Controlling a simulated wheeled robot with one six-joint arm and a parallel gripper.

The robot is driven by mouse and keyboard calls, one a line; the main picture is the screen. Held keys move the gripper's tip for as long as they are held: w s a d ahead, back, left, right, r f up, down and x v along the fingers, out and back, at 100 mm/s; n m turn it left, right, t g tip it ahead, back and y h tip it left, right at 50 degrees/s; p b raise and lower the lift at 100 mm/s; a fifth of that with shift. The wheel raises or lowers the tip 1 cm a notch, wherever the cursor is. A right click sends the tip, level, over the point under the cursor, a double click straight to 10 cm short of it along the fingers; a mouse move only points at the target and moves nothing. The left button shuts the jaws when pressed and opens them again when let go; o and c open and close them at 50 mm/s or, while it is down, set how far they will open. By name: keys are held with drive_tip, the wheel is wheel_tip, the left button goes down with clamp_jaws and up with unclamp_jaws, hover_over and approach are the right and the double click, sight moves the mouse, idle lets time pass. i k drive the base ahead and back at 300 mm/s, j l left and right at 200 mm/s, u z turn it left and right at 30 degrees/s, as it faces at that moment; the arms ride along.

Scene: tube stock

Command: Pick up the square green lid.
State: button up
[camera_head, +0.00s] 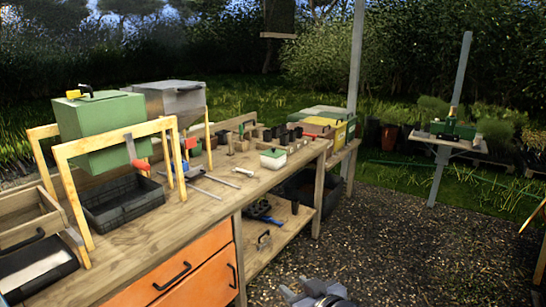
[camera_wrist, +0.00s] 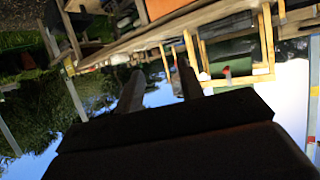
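The square green lid (camera_head: 273,153) sits on a small white tub on the wooden workbench, near its front edge in the middle of the head view. I cannot make the lid out for sure in the wrist view. My gripper (camera_wrist: 157,72) shows two dark fingers set apart with nothing between them. It is away from the lid, off the bench. Grey and dark parts of my arm show at the bottom of the head view, over the gravel.
Yellow wooden frames (camera_head: 120,143), a large green box (camera_head: 98,130) and a black tray (camera_head: 122,207) stand on the bench's left part. Small pots and blocks stand behind the tub. Coloured boxes (camera_head: 325,125) are at the far end. Gravel (camera_head: 400,240) in front is open.

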sight(273, 152)
drive_tip(key=i, duration=1)
drive_tip(key=i+l+u, duration=0.1)
drive_tip(key=i, duration=0.9)
drive_tip(key=i+l, duration=0.15)
drive_tip(key=i, duration=0.85)
drive_tip(key=j+u, duration=0.05)
